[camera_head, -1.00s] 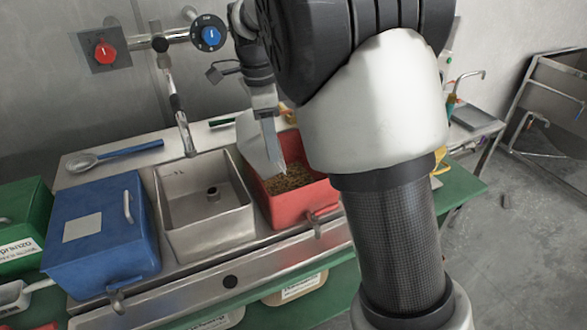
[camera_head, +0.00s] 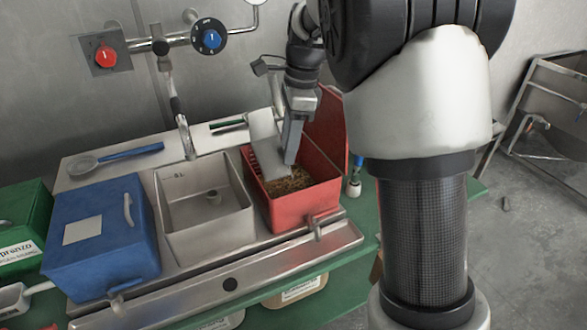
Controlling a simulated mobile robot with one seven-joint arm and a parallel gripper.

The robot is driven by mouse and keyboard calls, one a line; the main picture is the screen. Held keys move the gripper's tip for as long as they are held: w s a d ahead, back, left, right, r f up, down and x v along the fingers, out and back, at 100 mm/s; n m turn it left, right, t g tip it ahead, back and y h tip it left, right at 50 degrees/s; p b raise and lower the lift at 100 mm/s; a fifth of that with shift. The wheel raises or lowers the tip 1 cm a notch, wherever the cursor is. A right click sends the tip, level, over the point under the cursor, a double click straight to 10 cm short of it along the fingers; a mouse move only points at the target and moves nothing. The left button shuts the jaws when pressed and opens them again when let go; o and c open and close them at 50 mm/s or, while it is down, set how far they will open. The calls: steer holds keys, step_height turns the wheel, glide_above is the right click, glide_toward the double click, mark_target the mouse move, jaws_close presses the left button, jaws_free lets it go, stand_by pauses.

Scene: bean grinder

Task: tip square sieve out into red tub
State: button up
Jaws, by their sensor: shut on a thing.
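The red tub (camera_head: 312,208) stands at the right end of the metal counter, with brown granular stuff (camera_head: 288,183) in it. My gripper (camera_head: 289,158) points down over the tub. It is shut on the square sieve (camera_head: 266,143), which shows as a pale grey panel held steeply tilted. The sieve's lower edge reaches into the tub's opening near the brown stuff. The sieve's inside is turned away, so I cannot tell what it holds.
An empty metal basin (camera_head: 207,232), a shut blue tub (camera_head: 100,245) and a green tub (camera_head: 22,225) are to the left. A tap (camera_head: 183,130) hangs above the basin.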

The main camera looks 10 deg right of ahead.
steer(key=d+r+y+p, duration=0.5)
steer(key=d+y+p, duration=0.2)
steer(key=p, duration=0.1)
steer(key=shift+w+d+r, duration=0.15)
steer(key=shift+w+d, duration=0.05)
steer(key=shift+d, duration=0.15)
stand_by(1.7)
steer(key=shift+d+y, duration=0.1)
steer(key=shift+y, duration=0.2)
